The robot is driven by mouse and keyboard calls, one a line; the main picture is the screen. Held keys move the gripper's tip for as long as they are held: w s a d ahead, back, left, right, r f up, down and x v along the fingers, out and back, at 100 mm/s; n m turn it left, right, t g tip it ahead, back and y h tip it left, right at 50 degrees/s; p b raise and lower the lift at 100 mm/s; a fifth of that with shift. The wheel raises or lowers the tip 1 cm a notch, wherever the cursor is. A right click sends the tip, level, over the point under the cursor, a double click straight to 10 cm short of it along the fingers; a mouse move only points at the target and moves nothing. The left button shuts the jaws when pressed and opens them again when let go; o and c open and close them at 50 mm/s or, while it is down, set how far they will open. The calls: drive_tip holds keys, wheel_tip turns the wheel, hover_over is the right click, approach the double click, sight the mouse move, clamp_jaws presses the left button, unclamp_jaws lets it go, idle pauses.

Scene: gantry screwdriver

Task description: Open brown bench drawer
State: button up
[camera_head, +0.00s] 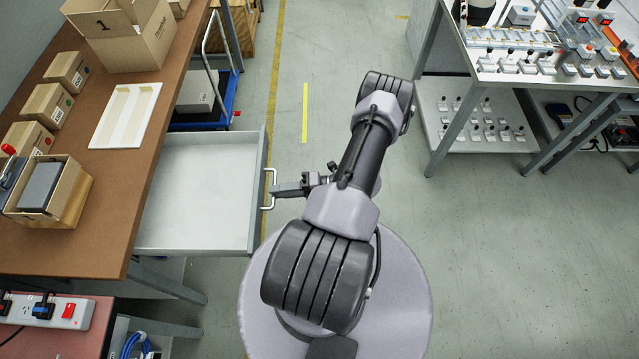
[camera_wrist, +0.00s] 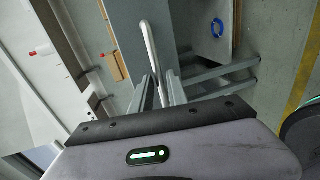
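The brown bench (camera_head: 112,180) stands on the left in the head view. Its grey-white drawer (camera_head: 195,190) is pulled far out to the right, and its empty inside shows. A pale bar handle (camera_head: 264,207) is on the drawer's front panel (camera_head: 257,175). My gripper (camera_head: 276,189) is at the middle of this handle. In the wrist view the handle (camera_wrist: 148,42) runs between the two fingers of my gripper (camera_wrist: 160,82), which look shut on it. The fingertip contact is small and partly hidden.
Cardboard boxes (camera_head: 130,38), a white tray (camera_head: 125,115) and an open box (camera_head: 68,205) are on the bench top. A blue cart (camera_head: 205,118) stands behind the drawer. A workbench (camera_head: 500,75) is at the upper right. The floor at right is clear.

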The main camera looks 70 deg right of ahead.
drive_tip(key=p+v, duration=0.2)
drive_tip(key=v, duration=1.3)
drive_tip(key=shift+s, duration=0.3)
drive_tip(key=shift+d, duration=0.1)
